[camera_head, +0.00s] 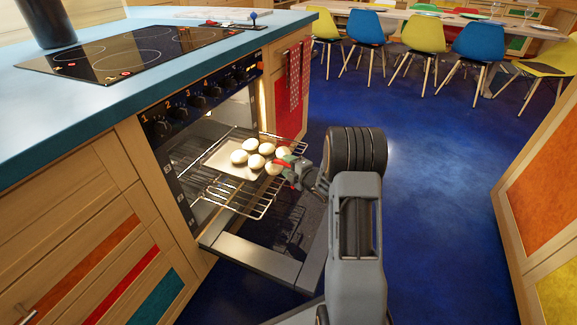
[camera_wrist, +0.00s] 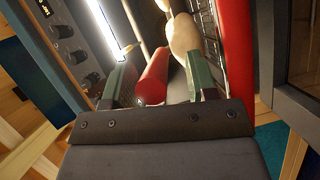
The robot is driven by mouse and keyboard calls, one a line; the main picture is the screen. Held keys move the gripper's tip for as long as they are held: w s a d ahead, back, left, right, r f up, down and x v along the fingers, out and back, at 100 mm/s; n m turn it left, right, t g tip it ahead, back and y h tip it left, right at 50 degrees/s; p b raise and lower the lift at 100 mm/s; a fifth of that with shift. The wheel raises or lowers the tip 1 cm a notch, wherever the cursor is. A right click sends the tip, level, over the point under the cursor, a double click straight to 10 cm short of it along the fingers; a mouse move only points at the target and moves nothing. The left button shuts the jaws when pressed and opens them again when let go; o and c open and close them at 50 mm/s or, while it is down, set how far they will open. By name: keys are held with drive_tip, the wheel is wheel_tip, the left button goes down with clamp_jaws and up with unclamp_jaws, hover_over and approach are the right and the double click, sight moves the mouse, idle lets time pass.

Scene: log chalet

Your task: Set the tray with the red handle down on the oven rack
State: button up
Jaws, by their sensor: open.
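The tray (camera_head: 220,158) is a pale sheet with several round cream rolls (camera_head: 256,161) on it. It lies on the wire oven rack (camera_head: 247,205), which is pulled out over the open oven door. My gripper (camera_head: 286,166) is at the tray's right end in the head view. In the wrist view my gripper (camera_wrist: 158,76) has its green fingers apart, with the red handle (camera_wrist: 152,80) between them. A gap shows between the handle and the right finger; contact on the left is unclear. The handle is mostly hidden by my gripper in the head view.
The lowered oven door (camera_head: 258,262) lies below the rack. The lit oven stands under a blue counter (camera_head: 95,85) with a black hob (camera_head: 125,52). A red checked towel (camera_head: 295,75) hangs beyond it. Blue floor is free toward the chairs (camera_head: 470,45); cabinets (camera_head: 545,190) stand at right.

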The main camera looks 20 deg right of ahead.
drive_tip(key=p+v, duration=0.3)
drive_tip(key=v, duration=1.1)
drive_tip(key=a+r+m+g+h+p, duration=0.25)
drive_tip(key=r+m+h+p, duration=0.2)
drive_tip(key=r+p, duration=0.75)
drive_tip(key=a+r+m+g+h+p, duration=0.1)
drive_tip(key=r+m+g+h+p, duration=0.4)
drive_tip(key=r, duration=1.1)
drive_tip(key=s+a+r+m+g+y+p, duration=0.4)
drive_tip(key=s+a+r+m+p, duration=0.6)
drive_tip(key=s+a+r+p, duration=0.3)
drive_tip(key=s+r+y+p, duration=0.1)
drive_tip(key=s+r+p, duration=0.2)
drive_tip(key=r, duration=0.2)
drive_tip(key=shift+s+r, duration=0.2)
drive_tip(key=shift+s, duration=0.15)
drive_tip(key=shift+a+g, duration=0.1)
drive_tip(key=shift+g, duration=0.15)
drive_tip(key=shift+c, duration=0.3)
